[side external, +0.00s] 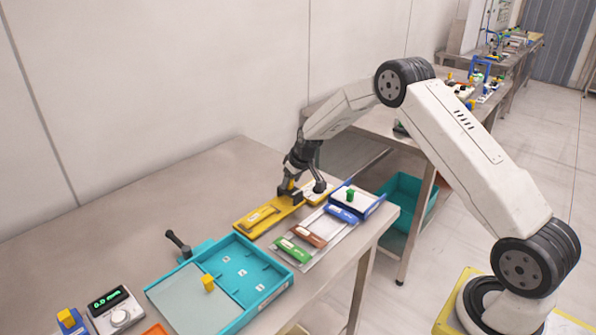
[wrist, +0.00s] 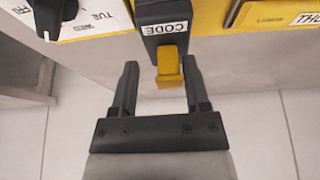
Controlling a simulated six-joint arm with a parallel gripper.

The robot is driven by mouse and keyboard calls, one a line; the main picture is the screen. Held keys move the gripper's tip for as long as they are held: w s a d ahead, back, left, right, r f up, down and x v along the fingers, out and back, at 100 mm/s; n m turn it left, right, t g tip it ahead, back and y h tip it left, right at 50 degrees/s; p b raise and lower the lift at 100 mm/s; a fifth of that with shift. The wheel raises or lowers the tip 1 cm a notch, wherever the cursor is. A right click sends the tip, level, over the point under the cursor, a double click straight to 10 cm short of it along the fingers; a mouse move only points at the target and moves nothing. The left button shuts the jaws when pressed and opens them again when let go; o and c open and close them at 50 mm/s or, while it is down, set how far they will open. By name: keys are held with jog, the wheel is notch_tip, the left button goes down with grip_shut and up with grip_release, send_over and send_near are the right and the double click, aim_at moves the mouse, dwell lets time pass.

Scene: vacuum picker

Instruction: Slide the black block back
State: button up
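The black block (wrist: 163,25) with a white CODE label and a yellow tab (wrist: 168,70) shows at the top middle of the wrist view. It sits at the yellow fixture (wrist: 222,18), with the tab sticking out toward my gripper. My gripper (wrist: 160,64) is open, with one finger on each side of the tab and a visible gap on both sides. In the side view my gripper (side external: 304,185) is low over the far end of the yellow fixture (side external: 250,228). It largely hides the black block there.
A white dial plate (wrist: 88,20) with a black knob is left of the block. Green (side external: 292,250), brown (side external: 309,236) and blue (side external: 342,214) sliders lie in front. A teal tray (side external: 270,292) holds a yellow cube (side external: 208,283). The table's back left is clear.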

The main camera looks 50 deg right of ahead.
aim_at(299, 193)
jog(key=shift+a+r, duration=0.1)
jog(key=shift+a, duration=0.1)
jog(key=shift+v, duration=3.6)
jog(key=shift+s+d+r, duration=0.1)
jog(key=shift+r, duration=0.1)
jog(key=s+a, duration=0.5)
jog(key=s, duration=0.4)
jog(key=s+a+r+g, duration=0.1)
jog(key=s+a, duration=0.4)
jog(key=s, duration=0.4)
jog(key=s+a+r+g, duration=0.1)
jog(key=s+a, duration=0.4)
jog(key=s, duration=0.5)
